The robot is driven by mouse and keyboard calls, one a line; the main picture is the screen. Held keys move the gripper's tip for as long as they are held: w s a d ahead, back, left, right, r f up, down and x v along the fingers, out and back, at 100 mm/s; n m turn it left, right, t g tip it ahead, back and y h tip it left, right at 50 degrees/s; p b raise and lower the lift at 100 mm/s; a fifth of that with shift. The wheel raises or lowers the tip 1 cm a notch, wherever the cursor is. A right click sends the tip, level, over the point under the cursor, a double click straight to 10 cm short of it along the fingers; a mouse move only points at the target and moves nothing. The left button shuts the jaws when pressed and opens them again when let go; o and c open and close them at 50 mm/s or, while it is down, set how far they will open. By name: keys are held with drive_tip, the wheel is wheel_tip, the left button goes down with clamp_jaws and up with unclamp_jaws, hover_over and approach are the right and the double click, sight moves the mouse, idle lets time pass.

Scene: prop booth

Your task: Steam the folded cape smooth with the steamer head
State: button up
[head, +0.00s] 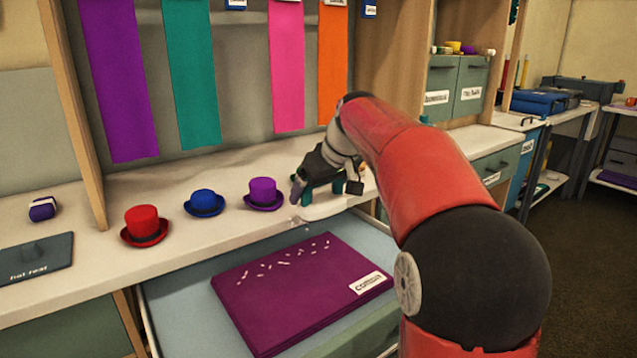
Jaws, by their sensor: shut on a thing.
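The folded cape (285,300) is a flat purple stack with a white label on its right side. It lies on the pale blue surface below the counter, and small white flecks are scattered on its top. My gripper (312,190) is above the white counter's front edge, behind and above the cape and apart from it. It is shut on a small dark grey thing, apparently the steamer head (297,189), whose shape is hard to make out. A few white specks show just below it. Teal parts show beside the gripper; I cannot tell what they belong to.
Red (145,225), blue (205,203) and purple (263,194) hats stand on the counter left of my gripper. A pale, rounded tray-like piece (330,210) lies beneath the gripper. Coloured cloth strips hang behind. A dark labelled plate (35,258) lies at the far left.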

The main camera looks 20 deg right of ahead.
drive_tip(key=shift+f+b, duration=1.95)
drive_tip(key=shift+f, duration=0.35)
drive_tip(key=shift+s+a+r, duration=0.15)
drive_tip(key=shift+a, duration=0.35)
drive_tip(key=shift+s+a+b, duration=0.15)
drive_tip(key=shift+s+a, duration=0.8)
drive_tip(key=shift+a, duration=1.9)
drive_tip(key=shift+s+a+b, duration=0.2)
drive_tip(key=shift+s+a, duration=0.7)
drive_tip(key=shift+a, duration=2)
drive_tip(key=shift+s+a+b, duration=0.15)
drive_tip(key=shift+s+a, duration=0.8)
drive_tip(key=shift+a, duration=1.9)
wheel_tip(320, 180, up, 15)
drive_tip(key=p, duration=0.5)
